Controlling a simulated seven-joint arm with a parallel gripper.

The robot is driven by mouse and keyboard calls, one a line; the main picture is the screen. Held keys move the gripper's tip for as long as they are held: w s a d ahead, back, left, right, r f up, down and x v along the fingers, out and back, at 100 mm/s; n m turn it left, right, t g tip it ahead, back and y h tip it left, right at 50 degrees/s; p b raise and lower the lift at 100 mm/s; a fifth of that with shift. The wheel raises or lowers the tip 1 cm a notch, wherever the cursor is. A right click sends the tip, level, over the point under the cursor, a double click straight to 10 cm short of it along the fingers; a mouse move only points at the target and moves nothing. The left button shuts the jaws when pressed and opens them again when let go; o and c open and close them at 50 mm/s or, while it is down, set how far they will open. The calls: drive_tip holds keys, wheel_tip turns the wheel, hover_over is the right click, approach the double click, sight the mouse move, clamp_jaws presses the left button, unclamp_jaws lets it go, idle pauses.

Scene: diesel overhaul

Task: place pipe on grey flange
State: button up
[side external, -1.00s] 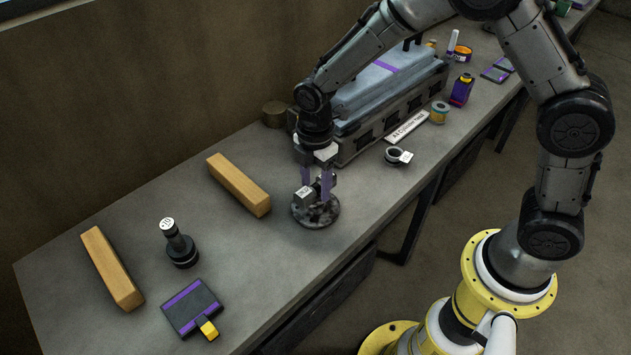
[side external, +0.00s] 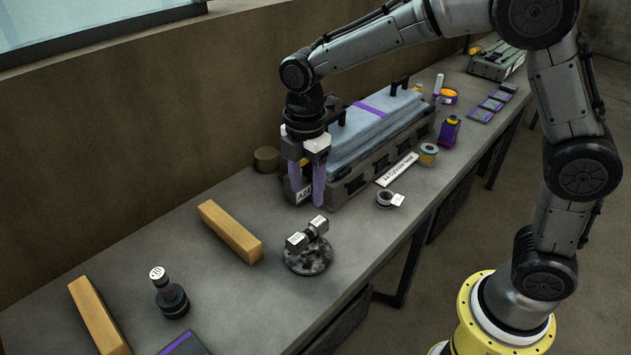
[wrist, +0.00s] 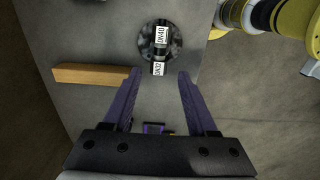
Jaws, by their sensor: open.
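A dark pipe piece (side external: 307,235) with two white-labelled ends rests on the round mottled grey flange (side external: 307,262), which lies on the bench. The labels read DN40 and DN32 in the wrist view, where the pipe (wrist: 159,50) sits over the flange (wrist: 174,45). My gripper (side external: 307,202) has purple fingers and is open and empty. It is above and behind the flange in the side view, apart from the pipe. In the wrist view my gripper (wrist: 158,75) has its fingers spread, with the pipe beyond their tips.
A long engine block with a blue-grey cover (side external: 375,135) stands close behind my gripper. A wooden block (side external: 230,231) lies left of the flange, and a black labelled part (side external: 171,296) stands farther left. A small labelled ring (side external: 386,199) lies to the right.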

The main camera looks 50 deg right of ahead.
drive_tip(key=s+d+r+m+t, duration=0.2)
drive_tip(key=s+d+r+m, duration=0.2)
drive_tip(key=s+m, duration=0.5)
drive_tip(key=s+d+r+m+t, duration=0.3)
drive_tip(key=s+d+m, duration=0.4)
drive_tip(key=s, duration=0.6)
drive_tip(key=shift+s+r+m+t, duration=0.3)
drive_tip(key=shift+r+m, duration=0.3)
drive_tip(key=shift+m, duration=0.4)
